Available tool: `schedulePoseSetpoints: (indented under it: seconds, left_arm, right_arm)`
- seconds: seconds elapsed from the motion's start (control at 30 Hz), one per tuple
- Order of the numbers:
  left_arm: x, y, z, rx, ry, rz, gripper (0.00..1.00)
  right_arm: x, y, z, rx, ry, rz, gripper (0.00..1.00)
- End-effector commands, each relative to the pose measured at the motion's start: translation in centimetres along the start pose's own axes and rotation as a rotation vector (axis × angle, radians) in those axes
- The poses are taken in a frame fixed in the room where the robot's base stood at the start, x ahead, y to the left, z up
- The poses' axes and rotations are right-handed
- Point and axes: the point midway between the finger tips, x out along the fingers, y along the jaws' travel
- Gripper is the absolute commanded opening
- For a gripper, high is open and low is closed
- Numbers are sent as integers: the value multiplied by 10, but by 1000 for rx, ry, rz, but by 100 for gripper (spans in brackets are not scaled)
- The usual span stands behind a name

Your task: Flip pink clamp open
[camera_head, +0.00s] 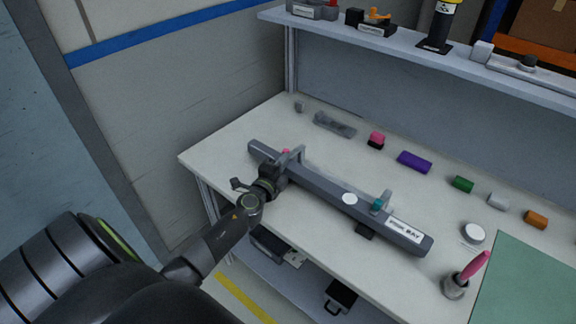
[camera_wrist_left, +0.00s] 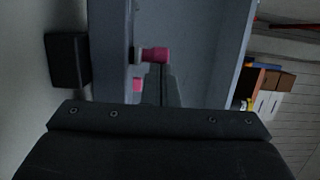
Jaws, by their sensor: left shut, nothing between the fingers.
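The pink clamp shows as a small pink spot (camera_head: 286,152) near the far left end of the grey bar (camera_head: 325,190), which lies on the table. My left gripper (camera_head: 277,167) is at that end of the bar and hides most of the clamp. In the left wrist view, a pink cylindrical part (camera_wrist_left: 155,55) is just beyond my shut fingertips (camera_wrist_left: 160,70), with another pink piece (camera_wrist_left: 137,85) beside them. The fingers hold nothing. I cannot tell whether they touch the pink part, nor whether the clamp is open.
A teal clamp (camera_head: 377,204) and a white disc (camera_head: 349,199) are on the same bar. Several coloured blocks, including a purple one (camera_head: 414,161), line the table behind it. A cup (camera_head: 455,286) with a pink-handled tool stands at right beside a green mat (camera_head: 530,285).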

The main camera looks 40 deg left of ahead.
Motion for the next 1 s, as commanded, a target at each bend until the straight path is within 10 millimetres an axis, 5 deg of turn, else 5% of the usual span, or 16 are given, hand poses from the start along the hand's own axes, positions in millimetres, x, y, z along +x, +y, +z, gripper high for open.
schedulePoseSetpoints:
  seconds: [0.73,1.0]
  left_arm:
    - [19,9,49,6,482,-2,0]
    - [31,-1,64,1,535,-3,0]
  right_arm:
    - [122,-11,13,0,0,0,36]
    - [132,-12,14,0,0,0,36]
